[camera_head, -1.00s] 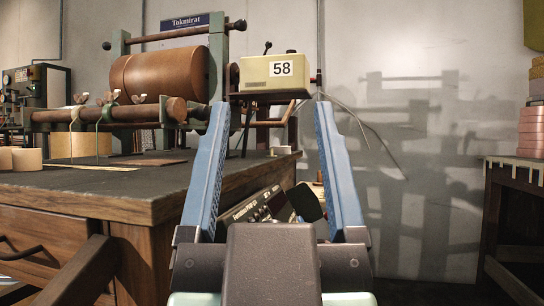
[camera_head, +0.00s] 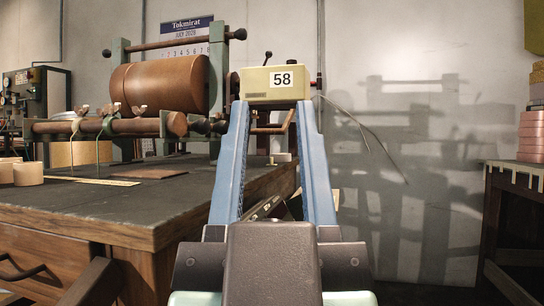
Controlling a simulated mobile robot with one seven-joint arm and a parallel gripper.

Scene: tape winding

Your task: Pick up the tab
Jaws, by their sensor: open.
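My gripper (camera_head: 272,104) is open and empty, with two long blue fingers pointing away from me. Its tips overlap the lower part of the cream box marked 58 (camera_head: 275,82) on the winding machine; I cannot tell the gap between them. I cannot make out for certain which piece is the tab. Several small pale strips (camera_head: 516,172) hang along the top edge of the side table at the right, well to the right of my gripper. A narrow pale strip (camera_head: 107,181) lies on the workbench at the left.
The workbench (camera_head: 110,215) fills the left, with the large brown roll (camera_head: 160,84), a brown bar (camera_head: 110,127) and small tape rolls (camera_head: 28,174). The side table (camera_head: 512,195) carries stacked pink rolls (camera_head: 532,135). The grey wall between them has open space before it.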

